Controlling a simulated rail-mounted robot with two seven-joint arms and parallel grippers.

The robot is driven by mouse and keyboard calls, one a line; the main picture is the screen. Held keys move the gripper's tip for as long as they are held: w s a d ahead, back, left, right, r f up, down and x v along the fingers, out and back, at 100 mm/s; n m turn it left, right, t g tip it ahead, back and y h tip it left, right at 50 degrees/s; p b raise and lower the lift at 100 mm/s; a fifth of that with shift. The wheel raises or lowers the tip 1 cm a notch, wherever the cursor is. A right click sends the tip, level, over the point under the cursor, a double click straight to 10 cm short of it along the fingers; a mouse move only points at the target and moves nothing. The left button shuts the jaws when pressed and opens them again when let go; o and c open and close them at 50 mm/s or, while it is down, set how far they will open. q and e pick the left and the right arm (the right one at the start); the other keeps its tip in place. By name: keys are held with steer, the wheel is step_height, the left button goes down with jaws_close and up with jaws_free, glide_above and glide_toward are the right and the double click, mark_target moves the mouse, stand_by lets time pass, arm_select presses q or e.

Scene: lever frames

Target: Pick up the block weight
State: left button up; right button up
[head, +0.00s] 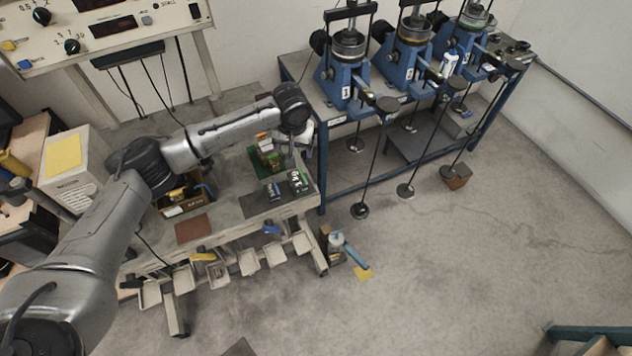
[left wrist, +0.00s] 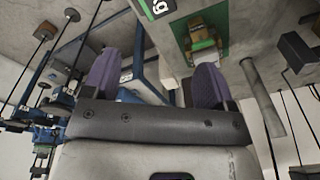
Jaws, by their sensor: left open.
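Two dark blocks with white markings, a left one (head: 273,190) and a right one (head: 298,182), stand on the bench top in the head view; they look like weights, but I cannot tell which is the block weight. My right gripper is not in view.
A cardboard box (head: 187,205) stands further left on the bench. Blue lever frames (head: 345,85) with long hanging rods stand right on a metal table. The floor (head: 480,270) is largely clear.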

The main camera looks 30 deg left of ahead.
mark_target(298, 178)
arm_select(q)
steer(key=f+n, duration=0.2)
steer(key=f, duration=0.1)
steer(key=f+n, duration=0.2)
steer(key=f, duration=0.1)
steer(key=s+d+f+n+h, duration=0.1)
steer(key=f+n, duration=0.1)
steer(key=n, duration=0.1)
steer(key=shift+d+f+g, duration=0.1)
steer(key=shift+f+g, duration=0.3)
steer(key=shift+s+d+f, duration=0.1)
steer(key=shift+s+f, duration=0.05)
steer(key=shift+f, duration=2.5)
steer(key=shift+c, duration=0.3)
jaws_close()
steer(key=shift+r, duration=0.15)
